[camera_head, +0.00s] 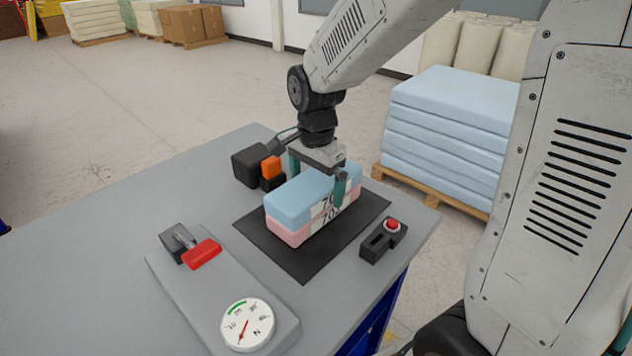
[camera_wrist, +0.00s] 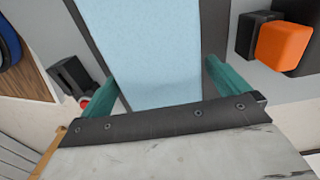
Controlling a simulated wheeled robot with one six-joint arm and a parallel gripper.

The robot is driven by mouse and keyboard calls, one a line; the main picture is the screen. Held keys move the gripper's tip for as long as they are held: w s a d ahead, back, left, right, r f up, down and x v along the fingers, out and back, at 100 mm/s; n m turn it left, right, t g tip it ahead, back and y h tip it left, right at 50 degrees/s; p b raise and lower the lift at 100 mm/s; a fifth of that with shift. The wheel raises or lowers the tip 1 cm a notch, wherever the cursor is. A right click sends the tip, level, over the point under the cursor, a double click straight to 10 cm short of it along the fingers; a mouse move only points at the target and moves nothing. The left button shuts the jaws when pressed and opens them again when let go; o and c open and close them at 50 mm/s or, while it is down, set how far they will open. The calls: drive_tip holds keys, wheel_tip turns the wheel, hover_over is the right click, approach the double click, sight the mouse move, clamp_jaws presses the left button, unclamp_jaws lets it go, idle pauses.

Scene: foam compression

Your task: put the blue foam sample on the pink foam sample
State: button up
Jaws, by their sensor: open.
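The blue foam sample (camera_head: 300,196) lies on top of the pink foam sample (camera_head: 290,234) in the head view, the two roughly lined up. Both carry a white label with black print on the near right side. The pink one rests on a black mat (camera_head: 305,264). My gripper (camera_head: 318,178) is at the far right end of the blue foam, with its teal fingers on either side of it. In the wrist view the blue foam (camera_wrist: 150,45) lies between the open fingers (camera_wrist: 160,85), with gaps showing beside it. The pink foam is hidden there.
A black box with an orange block (camera_head: 271,167) stands behind the foams. A red-button box (camera_head: 384,240) is to the right. A device with a red lever (camera_head: 201,253) and dial gauge (camera_head: 247,325) is at the front left. The table's left part (camera_head: 110,225) is clear.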

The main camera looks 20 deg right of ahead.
sight(316, 183)
wheel_tip(316, 183, up, 11)
drive_tip(key=s+d+n+t, duration=0.1)
drive_tip(key=s+d+n, duration=0.2)
drive_tip(key=s+n, duration=1)
drive_tip(key=s, duration=0.9)
drive_tip(key=shift+n, duration=0.3)
